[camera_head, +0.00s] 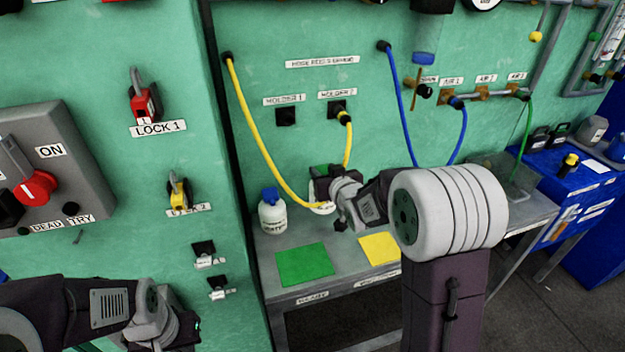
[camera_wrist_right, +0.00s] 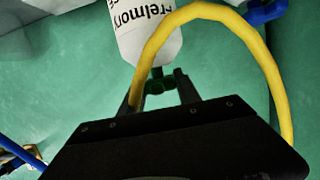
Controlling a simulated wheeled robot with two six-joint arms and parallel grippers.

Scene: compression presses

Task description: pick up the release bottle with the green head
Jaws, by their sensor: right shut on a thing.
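The release bottle has a white body with black lettering and a green head. In the right wrist view its body (camera_wrist_right: 145,35) appears upside down, and its green head is between the fingers of my right gripper (camera_wrist_right: 158,92). In the head view my right gripper (camera_head: 322,184) is shut on the bottle at its head, over the back of the grey bench. Much of the bottle is hidden there by the gripper and a yellow hose. My left gripper (camera_head: 190,328) is at the lower left, away from the bottle; its fingers do not show clearly.
A white bottle with a blue head (camera_head: 271,212) stands left of my right gripper. A yellow hose (camera_head: 262,143) loops close around the gripper. A green mat (camera_head: 304,264) and a yellow mat (camera_head: 380,248) lie on the bench (camera_head: 345,278). Blue hoses (camera_head: 399,105) hang behind.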

